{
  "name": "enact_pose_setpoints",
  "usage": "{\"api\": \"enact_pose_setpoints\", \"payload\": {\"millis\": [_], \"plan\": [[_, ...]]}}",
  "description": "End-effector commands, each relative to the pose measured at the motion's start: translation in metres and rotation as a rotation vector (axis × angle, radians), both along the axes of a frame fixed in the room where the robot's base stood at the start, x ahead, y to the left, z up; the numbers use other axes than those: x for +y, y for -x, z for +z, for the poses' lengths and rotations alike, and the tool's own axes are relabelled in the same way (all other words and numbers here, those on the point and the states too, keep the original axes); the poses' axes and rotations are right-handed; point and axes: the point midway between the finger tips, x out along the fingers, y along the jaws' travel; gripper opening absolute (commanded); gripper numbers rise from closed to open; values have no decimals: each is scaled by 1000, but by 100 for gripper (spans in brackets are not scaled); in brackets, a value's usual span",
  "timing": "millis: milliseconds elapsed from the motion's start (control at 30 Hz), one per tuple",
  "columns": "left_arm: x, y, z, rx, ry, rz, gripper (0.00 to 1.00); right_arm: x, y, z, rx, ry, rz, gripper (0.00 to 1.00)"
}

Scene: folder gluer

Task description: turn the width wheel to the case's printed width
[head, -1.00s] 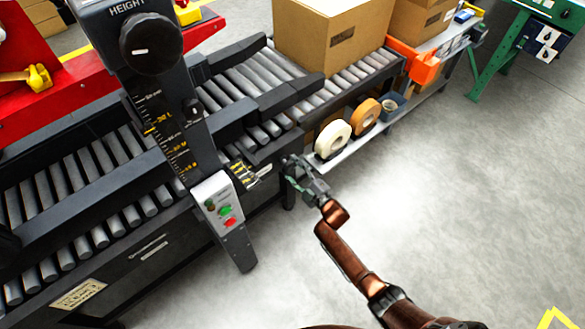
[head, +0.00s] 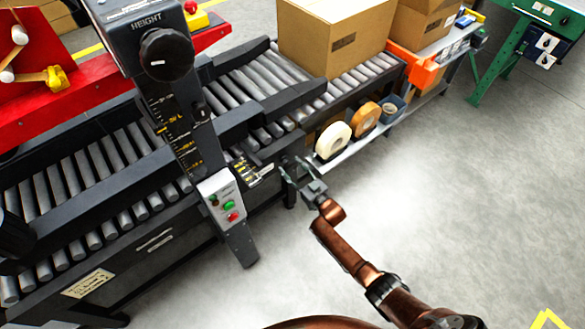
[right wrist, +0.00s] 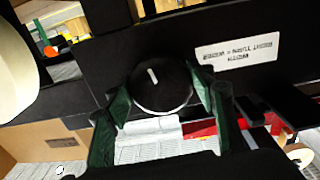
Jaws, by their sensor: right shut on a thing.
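The width wheel (right wrist: 162,88) is a round black knob with a white pointer mark, facing the camera in the right wrist view. My right gripper (right wrist: 163,92) has its green-padded fingers on both sides of the knob, shut on it. In the head view my right gripper (head: 290,170) is at the machine's side and hides the knob. A yellow-marked scale (head: 245,172) lies beside it, too small to read. The cardboard case (head: 330,38) sits on the rollers with a dark printed label, unreadable here. My left gripper is not in view.
A white label (right wrist: 237,52) beside the knob reads upside down "WIDTH, RIGHT TURN = WIDER". The height column (head: 185,125) with its own knob (head: 167,54) stands left.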

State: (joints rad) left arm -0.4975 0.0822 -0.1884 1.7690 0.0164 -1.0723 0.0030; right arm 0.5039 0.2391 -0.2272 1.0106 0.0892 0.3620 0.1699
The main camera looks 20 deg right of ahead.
Motion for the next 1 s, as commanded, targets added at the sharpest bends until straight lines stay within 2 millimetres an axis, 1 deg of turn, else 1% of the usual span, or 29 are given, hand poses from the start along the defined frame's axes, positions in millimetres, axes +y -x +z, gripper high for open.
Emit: {"api": "enact_pose_setpoints", "payload": {"millis": [200, 500, 733, 1000], "plan": [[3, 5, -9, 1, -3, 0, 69, 0, 1, 0, 62, -184, 1, 26], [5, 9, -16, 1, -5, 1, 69, 2, 1, -1, 129, -386, 1, 26], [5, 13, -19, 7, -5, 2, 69, 2, 1, -1, 158, -474, 0, 26], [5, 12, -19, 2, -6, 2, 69, 2, 1, -2, 169, -510, 0, 26]]}}
